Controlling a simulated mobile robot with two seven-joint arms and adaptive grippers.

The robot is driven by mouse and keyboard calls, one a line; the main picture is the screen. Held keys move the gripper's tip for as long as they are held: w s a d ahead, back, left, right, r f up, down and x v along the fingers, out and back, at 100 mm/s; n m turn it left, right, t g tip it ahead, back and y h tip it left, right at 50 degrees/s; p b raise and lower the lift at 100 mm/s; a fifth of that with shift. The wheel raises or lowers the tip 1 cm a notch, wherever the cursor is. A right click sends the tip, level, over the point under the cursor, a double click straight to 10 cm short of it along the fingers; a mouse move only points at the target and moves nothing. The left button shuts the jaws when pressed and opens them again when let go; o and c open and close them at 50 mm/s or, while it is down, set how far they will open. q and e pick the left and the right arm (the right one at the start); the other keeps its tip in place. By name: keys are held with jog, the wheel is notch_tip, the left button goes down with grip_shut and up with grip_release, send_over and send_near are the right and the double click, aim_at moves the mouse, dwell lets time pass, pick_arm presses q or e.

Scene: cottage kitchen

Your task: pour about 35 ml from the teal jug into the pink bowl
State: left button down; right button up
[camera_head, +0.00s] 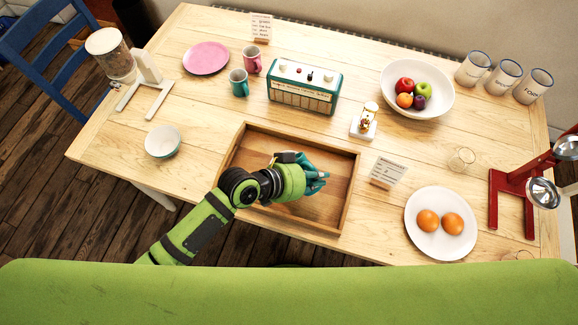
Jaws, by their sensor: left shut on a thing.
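My left gripper (316,181) is over the wooden tray and shut on a teal object, which looks like the teal jug (307,164). The gripper hides most of it, so its shape, tilt and contents cannot be told, nor whether it touches the tray floor. A round pink dish (206,57) lies at the back left, well away from the gripper. It looks shallow, and I cannot tell whether it is the pink bowl; no other pink bowl shows. My right gripper is not in view.
The wooden tray (349,194) has raised walls. A teal mug (238,83), a pink mug (252,60) and a radio (304,87) stand behind it. A small bowl (163,141) is at left. Bare table lies left of the tray.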

pick_arm(q)
jog(key=shift+r, duration=0.35)
jog(key=shift+s+d+r+n+g+h+b, duration=0.2)
jog(key=shift+s+r+n+g+h+b, duration=0.1)
jog(key=shift+s+n+h+b, duration=0.1)
jog(key=shift+s+d, duration=0.25)
jog(key=shift+s, duration=0.1)
dwell(0.3)
jog(key=shift+r, duration=0.1)
dwell(0.4)
jog(key=shift+s+d+f+m+t+y+p, duration=0.1)
jog(key=shift+s+d+m+t+y+p, duration=0.2)
jog(key=shift+m+t+y+p, duration=0.5)
jog(key=shift+s+d+f+m+t+y+p, duration=0.15)
jog(key=shift+d+m+t+y+p, duration=0.25)
jog(key=shift+p, duration=0.7)
jog(key=shift+s+d+f+m+t+y+p, duration=0.1)
jog(key=shift+s+d+m+t+y+p, duration=0.2)
jog(key=shift+m+t+y+p, duration=0.45)
